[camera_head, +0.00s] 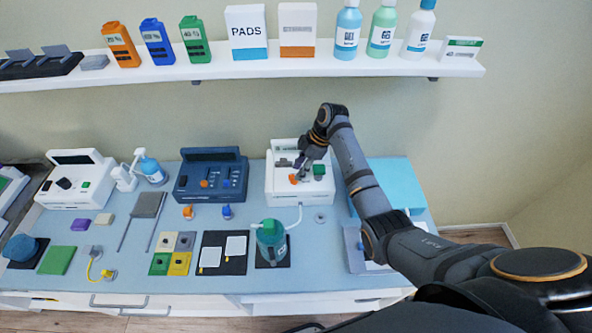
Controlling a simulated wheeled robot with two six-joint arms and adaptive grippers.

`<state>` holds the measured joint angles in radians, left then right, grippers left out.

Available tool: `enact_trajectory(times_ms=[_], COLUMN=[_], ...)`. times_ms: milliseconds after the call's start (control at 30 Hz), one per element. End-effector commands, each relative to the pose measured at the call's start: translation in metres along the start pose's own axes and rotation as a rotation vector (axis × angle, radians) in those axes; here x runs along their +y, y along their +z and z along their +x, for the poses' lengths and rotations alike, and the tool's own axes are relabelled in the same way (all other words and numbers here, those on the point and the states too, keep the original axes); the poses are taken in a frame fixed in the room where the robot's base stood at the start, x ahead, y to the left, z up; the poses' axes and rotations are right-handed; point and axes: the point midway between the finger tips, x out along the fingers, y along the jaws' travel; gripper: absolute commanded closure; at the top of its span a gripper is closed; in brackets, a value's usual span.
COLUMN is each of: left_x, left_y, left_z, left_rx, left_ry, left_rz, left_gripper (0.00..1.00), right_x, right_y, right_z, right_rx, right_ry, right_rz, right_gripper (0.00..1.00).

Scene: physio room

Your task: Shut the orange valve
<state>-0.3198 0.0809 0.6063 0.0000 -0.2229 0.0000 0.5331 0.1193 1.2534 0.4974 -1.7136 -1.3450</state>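An orange part (293,179), which looks like the orange valve, is on the front of a white machine (285,193) at the middle of the bench. My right gripper (300,168) reaches down to the machine and its tips are close above the orange part. Whether they touch it is too small to tell. The gripper is seen from behind, so I cannot tell if its fingers are open or shut. A green knob (319,171) sits just right of the tips. My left gripper is not in view.
A navy machine (210,190) with an orange knob (205,183) stands to the left. A green-topped bottle (271,245) with a hose stands in front of the white machine. A shelf (225,70) with bottles and boxes runs above. A light-blue box (397,180) is at right.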

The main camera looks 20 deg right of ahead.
Motion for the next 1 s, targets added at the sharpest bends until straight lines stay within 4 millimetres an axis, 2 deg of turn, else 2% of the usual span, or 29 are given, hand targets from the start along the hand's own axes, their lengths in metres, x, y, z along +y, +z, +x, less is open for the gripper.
enact_trajectory(times_ms=[100,200,300,367,500,733,1000], left_x=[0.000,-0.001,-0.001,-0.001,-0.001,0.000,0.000], left_y=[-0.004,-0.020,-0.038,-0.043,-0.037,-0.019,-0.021], left_z=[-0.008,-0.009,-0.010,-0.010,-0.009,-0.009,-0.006], left_rx=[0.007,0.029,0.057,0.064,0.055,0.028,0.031], left_ry=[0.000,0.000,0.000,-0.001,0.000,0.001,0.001], left_rz=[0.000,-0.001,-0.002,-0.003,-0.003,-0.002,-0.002], left_gripper=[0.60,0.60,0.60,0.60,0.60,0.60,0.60], right_x=[-0.001,0.000,0.000,0.000,0.000,0.000,0.000], right_y=[-0.001,0.000,0.000,0.000,0.000,0.000,0.001], right_z=[0.017,0.026,0.030,0.031,0.031,0.031,0.032], right_rx=[0.001,0.000,0.000,0.000,0.000,0.000,0.000], right_ry=[-0.003,-0.001,0.000,0.000,0.000,0.000,-0.007], right_rz=[0.001,0.001,-0.001,-0.001,0.000,0.000,-0.017], right_gripper=[0.68,0.68,0.68,0.68,0.69,1.00,1.00])
